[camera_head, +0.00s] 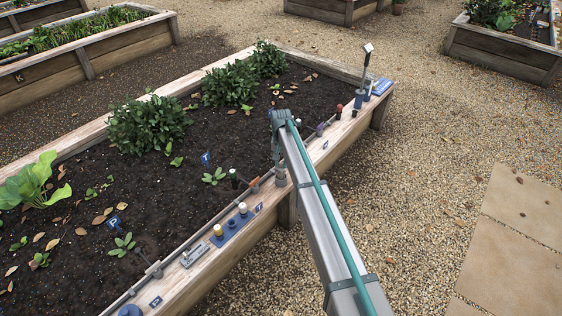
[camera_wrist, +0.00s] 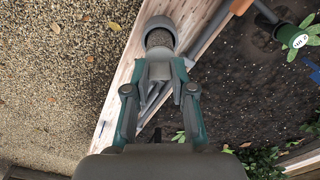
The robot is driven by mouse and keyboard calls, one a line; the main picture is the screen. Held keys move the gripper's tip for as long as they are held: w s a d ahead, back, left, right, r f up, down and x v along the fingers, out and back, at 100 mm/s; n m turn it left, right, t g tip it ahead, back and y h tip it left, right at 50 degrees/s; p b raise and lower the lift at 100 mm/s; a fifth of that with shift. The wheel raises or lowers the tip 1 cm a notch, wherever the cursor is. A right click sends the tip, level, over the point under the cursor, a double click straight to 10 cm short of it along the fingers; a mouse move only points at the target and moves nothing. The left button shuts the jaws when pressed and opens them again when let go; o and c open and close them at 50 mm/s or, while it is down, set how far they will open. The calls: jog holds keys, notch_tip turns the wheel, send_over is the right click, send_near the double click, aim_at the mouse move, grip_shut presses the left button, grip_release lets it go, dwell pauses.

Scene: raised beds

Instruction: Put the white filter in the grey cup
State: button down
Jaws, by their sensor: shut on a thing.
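My gripper (camera_head: 277,158) hangs down over the near rim of the raised bed, just above the grey cup (camera_head: 281,177). In the wrist view the fingers of my gripper (camera_wrist: 160,78) are shut on a small pale grey-looking piece, which fits the white filter; the fingertips hide most of it. The grey cup (camera_wrist: 160,22) shows just beyond the fingertips, open-topped, with a darker inside. I cannot tell whether the held piece touches the cup.
A tall tool (camera_head: 366,62) stands at the far corner. Leafy bushes (camera_head: 150,122) grow in the soil; gravel lies right.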

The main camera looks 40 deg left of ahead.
jog(key=shift+f, duration=1.2)
jog(key=shift+c, duration=2.1)
grip_release()
jog(key=shift+r, duration=0.15)
jog(key=shift+r+p, duration=1.9)
jog(key=shift+r, duration=1.55)
